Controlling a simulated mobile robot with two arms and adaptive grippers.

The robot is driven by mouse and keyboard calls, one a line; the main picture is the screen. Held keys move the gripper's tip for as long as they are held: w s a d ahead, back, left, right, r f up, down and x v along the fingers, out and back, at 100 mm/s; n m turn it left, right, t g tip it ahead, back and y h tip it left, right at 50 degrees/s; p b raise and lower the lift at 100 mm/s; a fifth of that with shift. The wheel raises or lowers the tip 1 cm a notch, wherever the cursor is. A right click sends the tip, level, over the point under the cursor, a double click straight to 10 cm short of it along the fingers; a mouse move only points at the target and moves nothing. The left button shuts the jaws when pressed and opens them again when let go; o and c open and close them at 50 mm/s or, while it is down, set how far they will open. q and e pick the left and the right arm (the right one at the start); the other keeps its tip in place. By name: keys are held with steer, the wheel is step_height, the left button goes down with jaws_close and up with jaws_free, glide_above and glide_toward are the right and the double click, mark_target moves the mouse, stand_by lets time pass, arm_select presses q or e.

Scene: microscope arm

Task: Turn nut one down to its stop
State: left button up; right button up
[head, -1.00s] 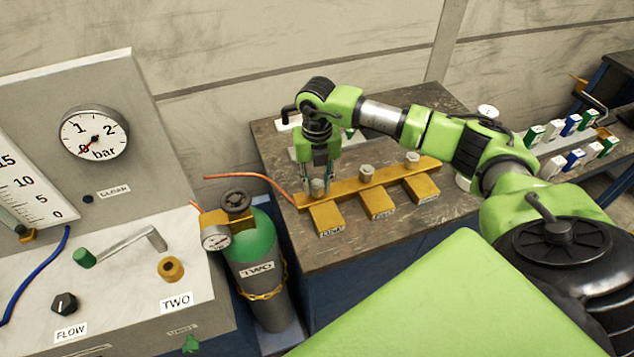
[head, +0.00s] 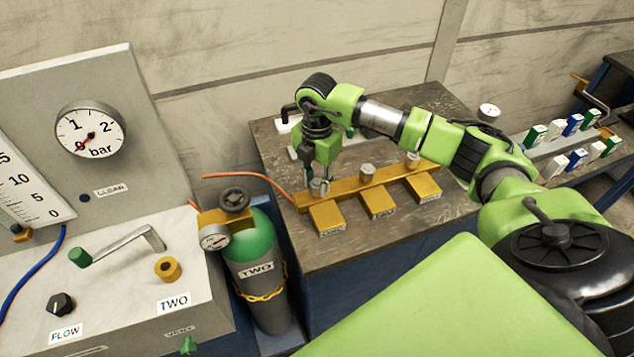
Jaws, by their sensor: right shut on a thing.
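A brass bar (head: 343,187) with three blocks lies on the dark bench top, with a grey nut standing above each block. My right gripper (head: 319,185) points straight down and is shut on the leftmost nut (head: 319,188), which its fingers partly cover. The middle nut (head: 367,172) and the right nut (head: 412,160) stand free on the bar. The small labels on the block fronts are too blurred to read, so I cannot tell which nut is numbered one. My left gripper is out of view.
An orange hose (head: 240,176) runs to the bar's left end. A grey panel with a bar gauge (head: 90,132) fills the left. Coloured blocks (head: 575,125) stand on a rack at the right.

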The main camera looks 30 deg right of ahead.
mark_target(317, 183)
steer(key=m, duration=0.6)
steer(key=shift+w+m, duration=0.1)
steer(key=shift+m, duration=0.2)
stand_by(0.4)
steer(key=o, duration=1.1)
steer(key=shift+r, duration=0.1)
step_height(317, 183, up, 12)
steer(key=shift+f, duration=0.1)
